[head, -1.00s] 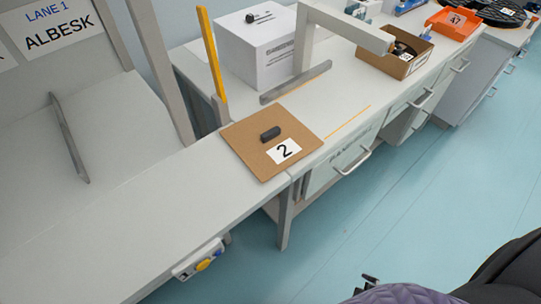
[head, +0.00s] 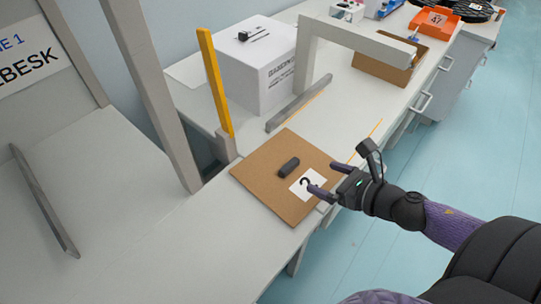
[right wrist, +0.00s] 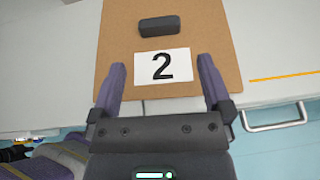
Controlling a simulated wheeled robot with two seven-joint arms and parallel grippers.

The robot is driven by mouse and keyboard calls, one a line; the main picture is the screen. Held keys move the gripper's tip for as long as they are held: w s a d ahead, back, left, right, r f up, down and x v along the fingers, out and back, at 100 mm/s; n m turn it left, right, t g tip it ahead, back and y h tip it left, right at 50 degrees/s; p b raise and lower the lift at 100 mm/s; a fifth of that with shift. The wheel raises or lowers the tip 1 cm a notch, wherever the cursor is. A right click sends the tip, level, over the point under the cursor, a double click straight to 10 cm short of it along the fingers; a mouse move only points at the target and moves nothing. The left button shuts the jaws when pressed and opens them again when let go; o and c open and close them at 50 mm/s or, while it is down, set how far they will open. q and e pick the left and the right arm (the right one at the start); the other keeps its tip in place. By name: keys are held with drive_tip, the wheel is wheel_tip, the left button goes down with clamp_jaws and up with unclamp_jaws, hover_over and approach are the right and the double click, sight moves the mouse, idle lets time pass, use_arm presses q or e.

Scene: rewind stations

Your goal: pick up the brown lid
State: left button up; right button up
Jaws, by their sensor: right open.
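The brown lid (head: 267,187) is a flat square board lying on the bench. It bears a dark handle block (head: 289,167) and a white label with a "2" (head: 305,183). My right gripper (head: 324,179) is open and empty over the lid's near right edge, beside the label. In the right wrist view the lid (right wrist: 115,45) lies ahead, with the handle (right wrist: 159,26) beyond the open fingertips (right wrist: 160,75) and the label between. The left gripper is not in view.
A white box (head: 258,72) stands behind the lid, with a yellow post (head: 214,85) to its left. A grey arch (head: 309,50) rises from the bench behind the lid. An open cardboard box (head: 382,69) and an orange bin (head: 434,25) stand further right.

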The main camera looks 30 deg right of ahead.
sight(291, 166)
drive_tip(key=b+x, duration=0.1)
drive_tip(key=x, duration=0.2)
drive_tip(key=shift+w+a+f+b, duration=0.1)
drive_tip(key=shift+w+f+b, duration=0.2)
drive_tip(key=shift+b, duration=0.1)
drive_tip(key=shift+w+a+f, duration=0.1)
drive_tip(key=shift+w+a, duration=0.05)
drive_tip(key=shift+w, duration=0.15)
drive_tip(key=b+x, duration=0.1)
drive_tip(key=x, duration=0.2)
drive_tip(key=shift+w+a+f+b, duration=0.1)
drive_tip(key=shift+w+a+b, duration=0.1)
drive_tip(key=shift+b, duration=0.2)
drive_tip(key=shift+w+a+f, duration=0.15)
drive_tip(key=shift+w+f, duration=0.05)
drive_tip(key=shift+w, duration=0.35)
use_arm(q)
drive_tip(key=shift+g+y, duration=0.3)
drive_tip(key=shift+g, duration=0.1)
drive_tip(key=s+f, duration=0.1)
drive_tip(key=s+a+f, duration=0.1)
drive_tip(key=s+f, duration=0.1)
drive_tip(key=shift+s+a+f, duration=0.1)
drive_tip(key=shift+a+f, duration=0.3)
use_arm(e)
drive_tip(key=shift+c, duration=1.2)
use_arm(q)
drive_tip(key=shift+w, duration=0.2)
use_arm(e)
drive_tip(key=c, duration=0.7)
